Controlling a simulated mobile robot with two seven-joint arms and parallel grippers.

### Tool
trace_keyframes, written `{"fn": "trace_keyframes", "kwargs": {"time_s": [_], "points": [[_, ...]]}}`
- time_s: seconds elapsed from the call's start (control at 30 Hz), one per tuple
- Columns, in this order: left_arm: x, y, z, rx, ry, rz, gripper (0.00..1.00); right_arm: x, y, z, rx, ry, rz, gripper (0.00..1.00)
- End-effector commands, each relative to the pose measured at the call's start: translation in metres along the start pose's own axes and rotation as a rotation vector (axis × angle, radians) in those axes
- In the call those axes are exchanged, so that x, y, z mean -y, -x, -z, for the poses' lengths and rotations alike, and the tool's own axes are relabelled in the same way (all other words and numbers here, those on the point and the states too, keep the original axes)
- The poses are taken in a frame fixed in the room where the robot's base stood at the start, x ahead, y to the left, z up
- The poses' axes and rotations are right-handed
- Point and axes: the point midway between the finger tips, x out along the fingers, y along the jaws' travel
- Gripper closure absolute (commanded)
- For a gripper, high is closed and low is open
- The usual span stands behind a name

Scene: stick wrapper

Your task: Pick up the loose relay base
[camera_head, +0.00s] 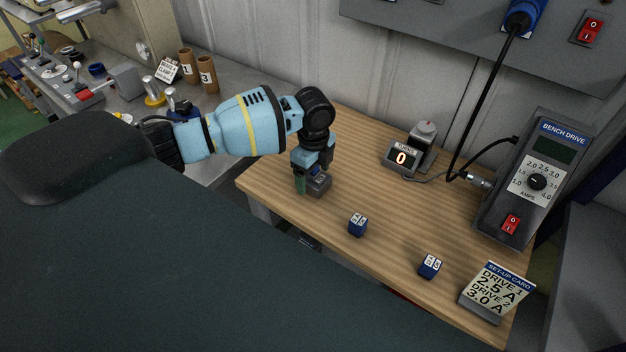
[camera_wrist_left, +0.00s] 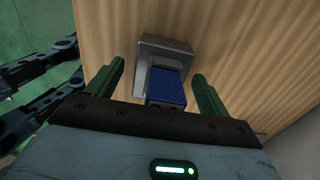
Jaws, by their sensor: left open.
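A small grey block (camera_head: 320,185), which looks like the relay base, sits on the wooden bench near its front left edge. In the left wrist view the grey block (camera_wrist_left: 165,47) shows with a dark blue part (camera_wrist_left: 168,87) on its near side. My left gripper (camera_head: 311,178) points down over it. Its green fingers (camera_wrist_left: 158,75) are open, one on either side of the block and blue part, with gaps showing. The gripper hides part of the block in the head view. My right gripper is not in view.
The bench's middle is clear.

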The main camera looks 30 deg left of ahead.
Motion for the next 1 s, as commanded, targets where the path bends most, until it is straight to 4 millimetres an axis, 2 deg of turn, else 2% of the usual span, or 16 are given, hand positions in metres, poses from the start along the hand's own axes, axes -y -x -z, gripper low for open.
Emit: {"fn": "trace_keyframes", "kwargs": {"time_s": [0.1,0.53,0.83,1.0], "points": [[0.0,0.0,0.0,0.0,0.0,-0.001,0.2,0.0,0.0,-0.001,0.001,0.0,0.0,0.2],[0.0,0.0,0.0,0.0,0.0,-0.001,0.76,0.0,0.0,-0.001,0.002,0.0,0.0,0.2],[0.0,0.002,0.0,-0.001,0.0,0.001,0.76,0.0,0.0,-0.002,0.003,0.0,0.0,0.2],[0.0,0.011,0.0,-0.001,0.0,0.0,0.76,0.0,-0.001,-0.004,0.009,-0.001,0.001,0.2]]}}
